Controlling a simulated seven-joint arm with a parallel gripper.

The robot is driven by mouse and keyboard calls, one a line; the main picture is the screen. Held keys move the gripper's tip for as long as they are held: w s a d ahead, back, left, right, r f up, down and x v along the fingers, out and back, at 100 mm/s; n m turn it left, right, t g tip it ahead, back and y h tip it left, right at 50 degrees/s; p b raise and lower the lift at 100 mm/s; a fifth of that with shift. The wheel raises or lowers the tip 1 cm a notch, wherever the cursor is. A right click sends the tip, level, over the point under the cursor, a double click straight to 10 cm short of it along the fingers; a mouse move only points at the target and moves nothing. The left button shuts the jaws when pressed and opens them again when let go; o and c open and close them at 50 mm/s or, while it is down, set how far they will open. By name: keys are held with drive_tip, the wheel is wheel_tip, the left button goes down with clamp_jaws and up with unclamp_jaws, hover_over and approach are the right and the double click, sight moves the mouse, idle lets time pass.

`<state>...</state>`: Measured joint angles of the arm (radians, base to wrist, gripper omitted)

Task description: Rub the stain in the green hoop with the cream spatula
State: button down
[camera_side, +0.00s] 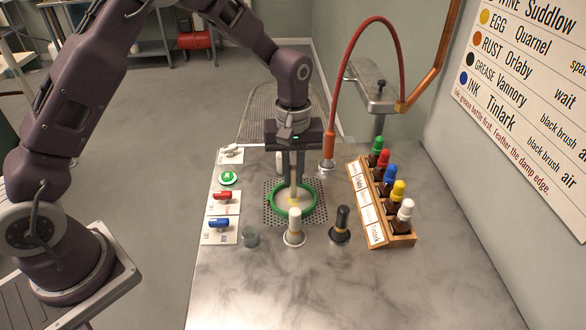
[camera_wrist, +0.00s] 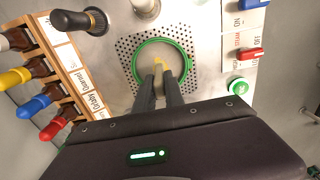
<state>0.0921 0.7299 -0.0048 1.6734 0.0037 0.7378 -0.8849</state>
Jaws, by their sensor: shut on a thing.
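The green hoop (camera_side: 270,206) lies flat on a perforated metal plate, and its ring also shows in the wrist view (camera_wrist: 162,41). Pale cloth fills it. My gripper (camera_side: 293,184) points straight down over the hoop, its fingers close together. It is shut on the cream spatula, of which a small yellowish-cream piece shows at the fingertips in the wrist view (camera_wrist: 159,63). The spatula's low end is inside the hoop, near its middle; I cannot tell if it touches the cloth. No separate stain can be made out; fingers and spatula cover part of the cloth.
A white-topped brush (camera_side: 294,222) and a black brush (camera_side: 341,222) stand in front of the hoop. A wooden rack (camera_side: 376,230) of colour-capped bottles is at right. Red (camera_side: 222,196) and blue (camera_side: 218,223) switches are at left. A red hose (camera_side: 345,60) arches behind. The front counter is clear.

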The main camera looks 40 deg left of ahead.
drive_tip(key=shift+f, duration=0.8)
idle(0.4)
